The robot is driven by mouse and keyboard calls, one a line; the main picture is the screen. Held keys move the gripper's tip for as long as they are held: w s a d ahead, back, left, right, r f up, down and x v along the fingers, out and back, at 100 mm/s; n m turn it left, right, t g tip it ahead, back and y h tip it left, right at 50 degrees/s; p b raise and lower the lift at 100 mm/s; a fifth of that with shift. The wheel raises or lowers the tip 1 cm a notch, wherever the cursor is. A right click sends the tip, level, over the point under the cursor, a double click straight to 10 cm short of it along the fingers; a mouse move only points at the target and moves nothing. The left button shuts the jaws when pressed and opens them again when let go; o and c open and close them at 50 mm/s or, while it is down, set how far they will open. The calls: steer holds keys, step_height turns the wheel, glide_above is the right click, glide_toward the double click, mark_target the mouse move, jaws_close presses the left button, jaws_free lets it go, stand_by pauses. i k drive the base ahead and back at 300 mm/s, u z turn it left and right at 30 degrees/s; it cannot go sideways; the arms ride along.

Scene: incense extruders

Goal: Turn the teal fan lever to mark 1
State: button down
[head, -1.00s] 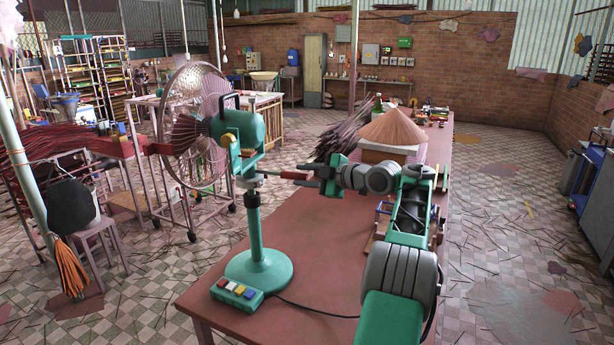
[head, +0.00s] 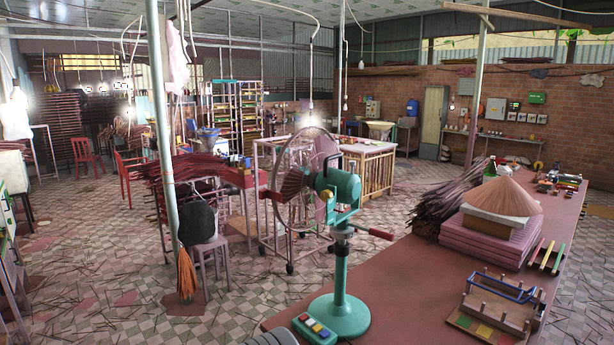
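The teal standing fan (head: 338,190) is on the red table, its round wire cage facing left. Just below the motor head, a short arm (head: 370,232) sticks out to the right from the top of the post and ends in a reddish tip; it may be the lever. No mark numbers are readable at this distance. My gripper is not in view.
A teal switch box with coloured buttons (head: 314,328) sits beside the fan's base. A wooden rack (head: 500,308), pink stacked blocks (head: 485,240) under a conical hat (head: 503,196), and incense bundles (head: 445,198) are to the right. Bare red tabletop (head: 415,270) lies between.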

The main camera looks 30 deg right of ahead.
mark_target(342, 221)
steer(key=u, duration=0.2)
steer(key=i, duration=2.6)
steer(key=z, duration=0.75)
steer(key=i, duration=2.45)
steer(key=z, duration=1.05)
steer(key=i, duration=1.3)
steer(key=z, duration=1.8)
steer(key=i, duration=1.15)
steer(key=z, duration=1.2)
steer(key=i, duration=1.1)
steer(key=z, duration=0.2)
